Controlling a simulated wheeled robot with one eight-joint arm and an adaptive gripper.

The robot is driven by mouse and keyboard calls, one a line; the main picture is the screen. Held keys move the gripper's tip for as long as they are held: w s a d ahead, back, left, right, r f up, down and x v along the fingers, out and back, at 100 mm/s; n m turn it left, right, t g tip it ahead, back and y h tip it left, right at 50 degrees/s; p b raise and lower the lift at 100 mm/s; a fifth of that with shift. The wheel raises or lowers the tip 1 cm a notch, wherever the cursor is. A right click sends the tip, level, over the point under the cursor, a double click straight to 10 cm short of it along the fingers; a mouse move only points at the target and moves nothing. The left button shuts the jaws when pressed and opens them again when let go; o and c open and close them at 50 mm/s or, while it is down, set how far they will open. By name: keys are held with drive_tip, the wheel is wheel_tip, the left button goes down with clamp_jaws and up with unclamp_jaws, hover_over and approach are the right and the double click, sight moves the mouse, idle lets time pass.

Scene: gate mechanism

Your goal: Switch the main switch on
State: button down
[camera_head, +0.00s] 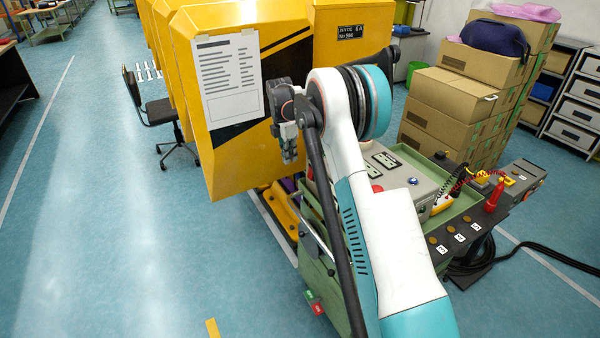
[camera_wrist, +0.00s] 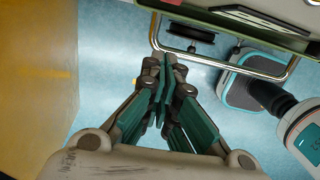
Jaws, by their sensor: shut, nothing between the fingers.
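My gripper (camera_head: 290,155) is in front of the yellow cabinet (camera_head: 215,150) in the head view. In the wrist view my gripper (camera_wrist: 164,75) is shut, with nothing between its fingers. I cannot tell for certain which control is the main switch. A grey control box (camera_head: 385,165) with panels and a red button sits on the green cart (camera_head: 405,150), partly hidden by my arm. A green button (camera_head: 309,295) and a red button (camera_head: 318,309) are low on the cart's side. My gripper is apart from all of these.
A metal rail (camera_wrist: 230,65) crosses the wrist view beyond my fingertips. Cardboard boxes (camera_head: 450,105) are stacked behind the cart. A red handle (camera_head: 495,195) and numbered plates are at the cart's right. A black cable (camera_head: 560,260) lies on the floor.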

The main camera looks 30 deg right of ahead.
sight(310, 173)
drive_tip(key=shift+f, duration=0.1)
drive_tip(key=d+f+b, duration=0.5)
drive_tip(key=f, duration=0.5)
drive_tip(key=shift+f, duration=0.15)
idle(0.5)
drive_tip(key=shift+d+f+h, duration=0.2)
drive_tip(key=shift+d+h, duration=0.15)
drive_tip(key=shift+h, duration=0.25)
drive_tip(key=shift+r, duration=0.15)
drive_tip(key=shift+r+p, duration=0.55)
drive_tip(key=shift+r, duration=0.15)
